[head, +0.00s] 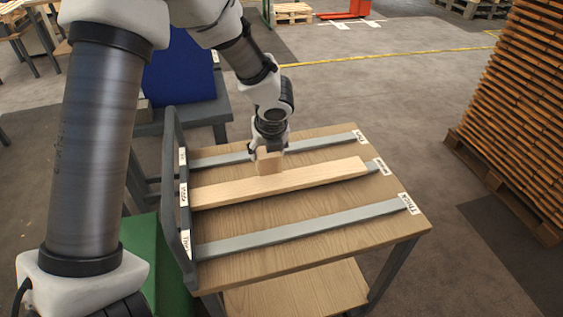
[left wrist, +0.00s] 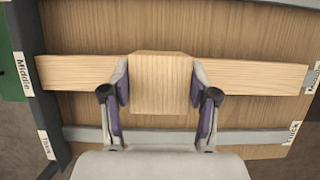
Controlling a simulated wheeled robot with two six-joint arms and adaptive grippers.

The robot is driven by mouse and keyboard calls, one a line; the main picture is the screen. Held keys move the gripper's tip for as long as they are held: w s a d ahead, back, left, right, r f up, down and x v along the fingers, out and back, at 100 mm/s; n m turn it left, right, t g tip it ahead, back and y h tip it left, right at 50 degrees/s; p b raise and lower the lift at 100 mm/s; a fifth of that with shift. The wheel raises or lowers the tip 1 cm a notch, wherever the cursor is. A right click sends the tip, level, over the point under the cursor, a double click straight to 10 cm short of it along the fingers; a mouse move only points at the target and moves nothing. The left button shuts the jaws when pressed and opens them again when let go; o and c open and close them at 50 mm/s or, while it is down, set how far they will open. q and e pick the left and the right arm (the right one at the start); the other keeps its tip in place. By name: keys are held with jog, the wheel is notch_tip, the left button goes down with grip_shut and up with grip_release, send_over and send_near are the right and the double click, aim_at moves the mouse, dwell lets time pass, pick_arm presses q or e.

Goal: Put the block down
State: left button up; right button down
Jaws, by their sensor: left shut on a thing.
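My left gripper (head: 268,148) reaches down over the wooden table (head: 290,225) and is shut on a small pale wooden block (head: 269,163). In the left wrist view the block (left wrist: 161,85) sits between the two fingers (left wrist: 161,100). A long wooden plank (head: 300,182) lies along the middle grey strip, and the block is over or right beside its far edge. In the left wrist view the block covers part of the plank (left wrist: 250,76). I cannot tell whether the block touches the plank. My right gripper is not in view.
Grey strips lie along the table, the far one (head: 325,142) and the near "Thick" one (head: 310,228), both bare. A grey upright frame (head: 172,170) bounds the left end. A tall stack of wooden boards (head: 520,110) stands at the right. A blue panel (head: 180,70) stands behind.

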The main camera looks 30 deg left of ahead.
pick_arm(q)
jog(key=d, duration=0.2)
jog(key=w+d, duration=0.1)
jog(key=shift+d+f, duration=0.25)
jog(key=shift+f, duration=0.1)
notch_tip(320, 180, down, 3)
jog(key=shift+f+b, duration=0.1)
jog(key=shift+b, duration=0.5)
jog(key=shift+w+a, duration=0.1)
jog(key=shift+w, duration=0.05)
jog(key=shift+f, duration=0.1)
jog(key=o, duration=1.3)
